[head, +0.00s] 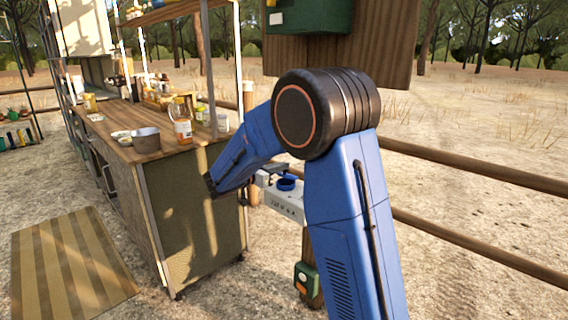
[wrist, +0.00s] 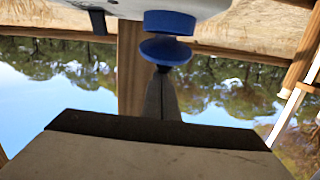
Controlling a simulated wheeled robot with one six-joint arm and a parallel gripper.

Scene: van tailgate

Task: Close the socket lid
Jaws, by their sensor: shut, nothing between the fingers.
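A pale box (head: 284,203) with dark markings carries the round blue socket (head: 287,183), partly behind my blue arm in the head view. The wrist view is upside down, with ground at the top and sky below. There the blue socket (wrist: 170,22) sits on the pale box (wrist: 80,5), and a round blue lid (wrist: 166,50) stands apart from it with a narrow gap. My gripper (wrist: 163,72) is shut and empty, its narrow tip at or very near the lid's outer face. I cannot tell whether it touches. The hinge is not clear.
A wooden counter (head: 150,146) with a pot (head: 146,140) and jars stands to the left. Wooden rails (head: 470,170) run to the right. A board with a green box (head: 315,17) hangs above.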

